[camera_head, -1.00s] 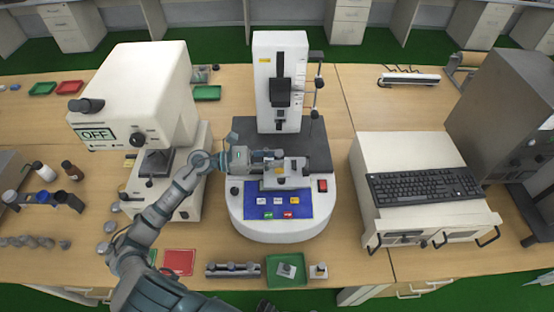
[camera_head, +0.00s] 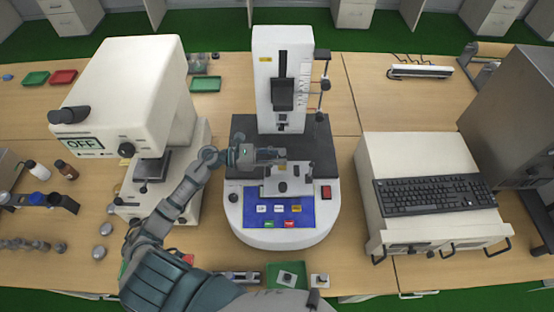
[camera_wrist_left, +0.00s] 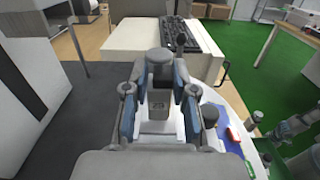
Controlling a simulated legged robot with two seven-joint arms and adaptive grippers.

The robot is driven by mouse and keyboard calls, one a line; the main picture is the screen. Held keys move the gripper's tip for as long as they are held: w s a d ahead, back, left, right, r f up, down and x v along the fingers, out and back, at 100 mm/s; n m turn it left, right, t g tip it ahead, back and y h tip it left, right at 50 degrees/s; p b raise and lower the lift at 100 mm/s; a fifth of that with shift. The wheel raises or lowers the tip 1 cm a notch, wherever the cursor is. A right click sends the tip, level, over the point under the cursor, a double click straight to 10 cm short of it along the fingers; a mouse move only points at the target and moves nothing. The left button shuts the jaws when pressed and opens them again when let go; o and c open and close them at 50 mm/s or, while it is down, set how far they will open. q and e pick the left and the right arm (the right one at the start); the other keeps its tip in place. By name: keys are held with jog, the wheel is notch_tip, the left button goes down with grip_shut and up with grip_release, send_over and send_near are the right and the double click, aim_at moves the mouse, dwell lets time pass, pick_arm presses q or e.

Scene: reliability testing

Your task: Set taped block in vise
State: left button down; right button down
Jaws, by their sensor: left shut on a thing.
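My left gripper (camera_head: 272,155) is low over the dark bed of the white test machine (camera_head: 285,232), just behind the small silver vise (camera_head: 291,187). In the left wrist view its blue-grey fingers (camera_wrist_left: 160,95) are shut on a small grey block (camera_wrist_left: 158,112) with a light marked face; I take it for the taped block. In the head view the fingers hide most of the block. I cannot tell whether it touches the vise jaws. Grey-teal arm parts, probably my right arm, show at the right edge of the left wrist view; its finger state is unclear.
The machine's column (camera_head: 283,75) rises behind the gripper. A white instrument marked OFF (camera_head: 120,95) stands left; a keyboard (camera_head: 430,193) on a white box (camera_head: 410,150) stands right. A green tray (camera_head: 272,270) holds a small grey piece at the front edge.

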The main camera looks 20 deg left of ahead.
pick_arm(q)
jog(key=shift+w+d+f, duration=0.1)
jog(key=shift+f, duration=0.65)
jog(key=shift+d+f, duration=0.1)
jog(key=shift+f, duration=0.2)
jog(key=shift+d, duration=0.1)
jog(key=shift+f, duration=0.15)
jog(key=c, duration=0.9)
grip_release()
jog(key=shift+a, duration=0.2)
jog(key=shift+c, duration=0.2)
pick_arm(e)
jog(key=shift+w+d, duration=0.15)
jog(key=shift+w, duration=0.5)
